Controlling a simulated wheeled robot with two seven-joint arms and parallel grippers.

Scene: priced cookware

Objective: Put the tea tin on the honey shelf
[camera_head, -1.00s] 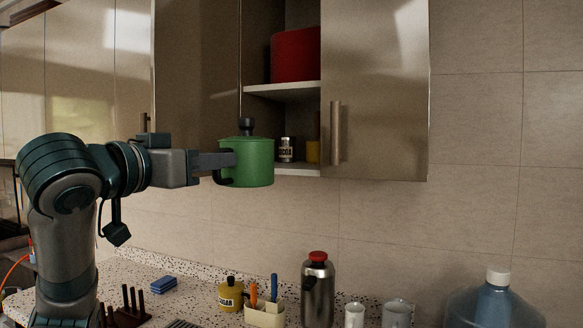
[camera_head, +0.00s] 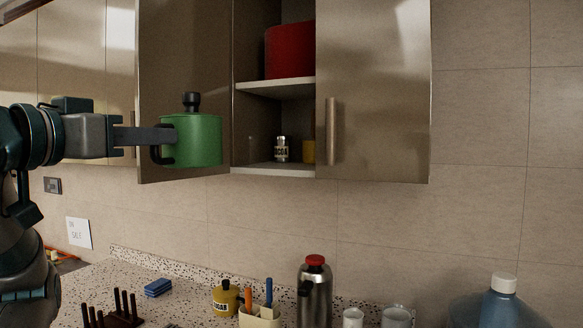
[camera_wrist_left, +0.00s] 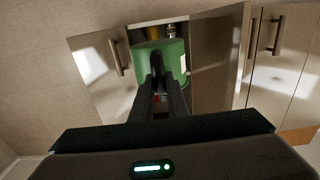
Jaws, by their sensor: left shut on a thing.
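The tea tin (camera_head: 196,140) is a green lidded tin with a black knob and a black side handle; no label is readable on it. My left gripper (camera_head: 160,140) is shut on its handle and holds it upright in the air, in front of the cupboard's left door. In the left wrist view the tin (camera_wrist_left: 172,58) sits beyond the fingers (camera_wrist_left: 157,88), before the cupboard opening. My right gripper is out of view.
The left cupboard door (camera_head: 185,60) and right door (camera_head: 375,100) flank the opening. A red pot (camera_head: 290,50) stands on the upper shelf.

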